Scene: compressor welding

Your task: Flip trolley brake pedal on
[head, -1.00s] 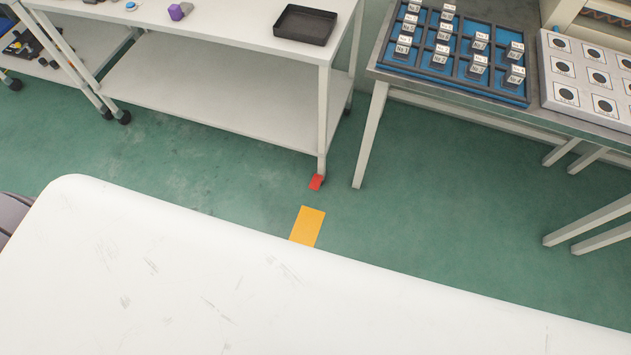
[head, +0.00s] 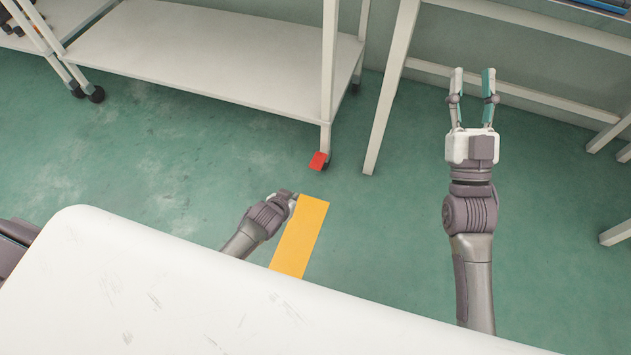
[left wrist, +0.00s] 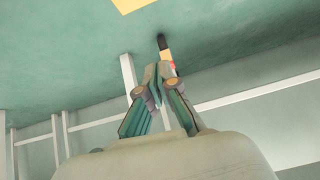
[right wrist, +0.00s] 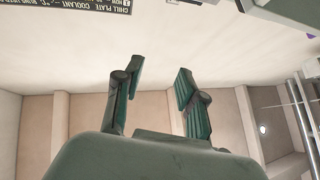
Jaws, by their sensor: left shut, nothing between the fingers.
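The red brake pedal (head: 318,161) is at the foot of the white trolley's (head: 230,65) near right leg, just above the green floor. In the left wrist view a bit of the red pedal (left wrist: 173,65) shows beside my fingertips, the rest hidden behind them. My left gripper (head: 292,195) is low, below and left of the pedal in the head view, with a visible gap. In the left wrist view its fingers (left wrist: 157,72) are shut and empty. My right gripper (head: 474,75) is open and empty, well right of the pedal; its spread fingers (right wrist: 158,70) show in the right wrist view.
A yellow floor marking (head: 300,235) lies beside my left gripper. A white surface (head: 150,290) fills the lower left foreground. A table leg (head: 390,90) stands just right of the trolley. Green floor is clear left of the pedal.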

